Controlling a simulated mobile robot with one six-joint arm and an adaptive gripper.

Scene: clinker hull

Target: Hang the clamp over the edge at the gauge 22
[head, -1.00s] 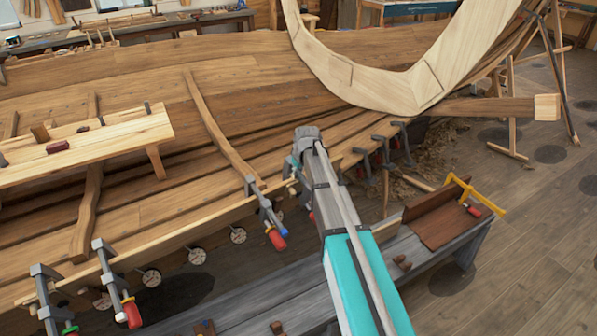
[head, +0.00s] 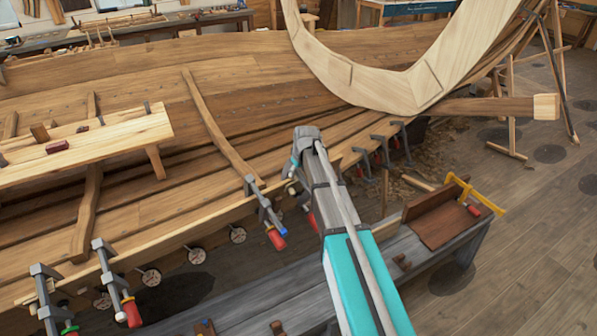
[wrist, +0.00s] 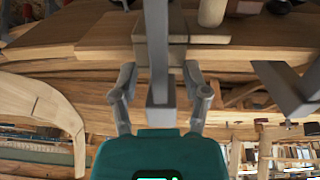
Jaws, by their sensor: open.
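In the wrist view my gripper (wrist: 160,72) is open. Its two fingers stand apart on either side of the grey bar of a clamp (wrist: 157,45), with gaps visible at both sides. The bar crosses in front of the hull's planks; I cannot tell whether the clamp bears on the edge. Round gauges hang below the plank edge (head: 180,232), such as one gauge (head: 238,235). Their numbers are too small to read.
Another clamp (head: 265,212) with a red handle hangs just left of my arm. More clamps hang at the lower left (head: 115,285) and right (head: 380,150). A grey bench (head: 250,300) stands below, with a brown box (head: 440,222). A pale curved frame (head: 375,85) rises behind.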

